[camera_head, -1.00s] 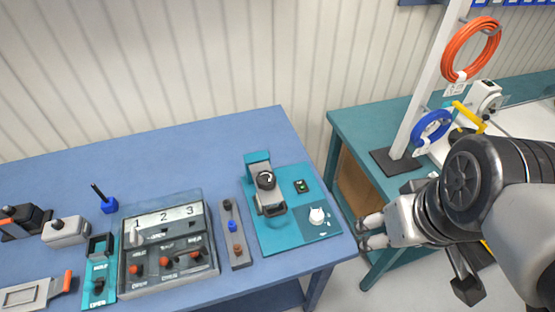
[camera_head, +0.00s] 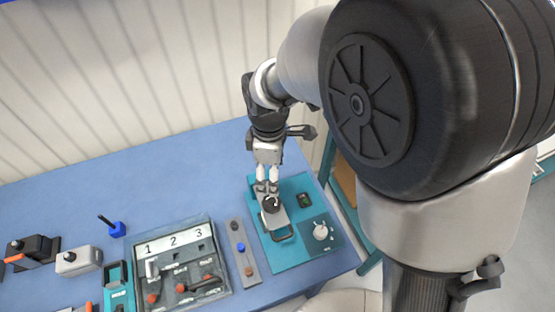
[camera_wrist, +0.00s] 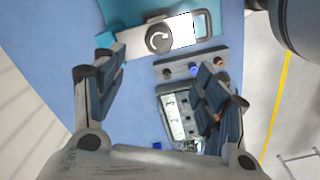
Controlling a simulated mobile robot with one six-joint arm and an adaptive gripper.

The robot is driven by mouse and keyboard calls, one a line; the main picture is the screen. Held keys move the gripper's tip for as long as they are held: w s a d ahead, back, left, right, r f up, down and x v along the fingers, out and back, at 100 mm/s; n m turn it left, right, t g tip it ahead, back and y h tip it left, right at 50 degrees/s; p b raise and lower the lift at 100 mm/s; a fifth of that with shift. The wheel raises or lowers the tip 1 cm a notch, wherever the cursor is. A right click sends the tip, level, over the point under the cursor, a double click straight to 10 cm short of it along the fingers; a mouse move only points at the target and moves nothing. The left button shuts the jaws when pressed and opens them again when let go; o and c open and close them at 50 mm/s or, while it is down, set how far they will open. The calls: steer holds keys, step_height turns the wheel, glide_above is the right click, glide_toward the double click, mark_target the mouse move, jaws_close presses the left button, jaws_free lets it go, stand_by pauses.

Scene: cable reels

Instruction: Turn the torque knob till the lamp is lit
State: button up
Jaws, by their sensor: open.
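A black round knob (camera_head: 271,204) with a white curved arrow sits on a pale grey block on the teal board (camera_head: 290,258). It also shows in the wrist view (camera_wrist: 160,38), ahead of my fingers. A white knob (camera_head: 320,232) is at the board's lower right; which one is the torque knob is not labelled legibly. A small dark block with a green spot (camera_head: 305,200) sits at the board's right; I cannot tell whether it is a lit lamp. My gripper (camera_head: 267,183) is open and points down close above the black knob, with its fingers apart and nothing between them.
Left of the board stand a grey strip with three buttons (camera_head: 242,268) and a numbered grey panel (camera_head: 147,275) with red-tipped levers. A blue holder (camera_head: 117,229) is further left. The back of the blue table (camera_head: 170,180) is clear.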

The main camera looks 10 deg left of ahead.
mark_target(272, 202)
step_height(272, 202, down, 15)
steer(key=shift+r+b, duration=0.1)
steer(key=shift+b, duration=0.6)
steer(key=shift+c, duration=0.2)
steer(key=c, duration=1)
steer(key=shift+m, duration=0.3)
steer(key=m+b, duration=0.1)
steer(key=m, duration=0.4)
steer(key=shift+m, duration=0.4)
steer(key=m+b, duration=0.1)
steer(key=m, duration=0.4)
steer(key=shift+m, duration=0.3)
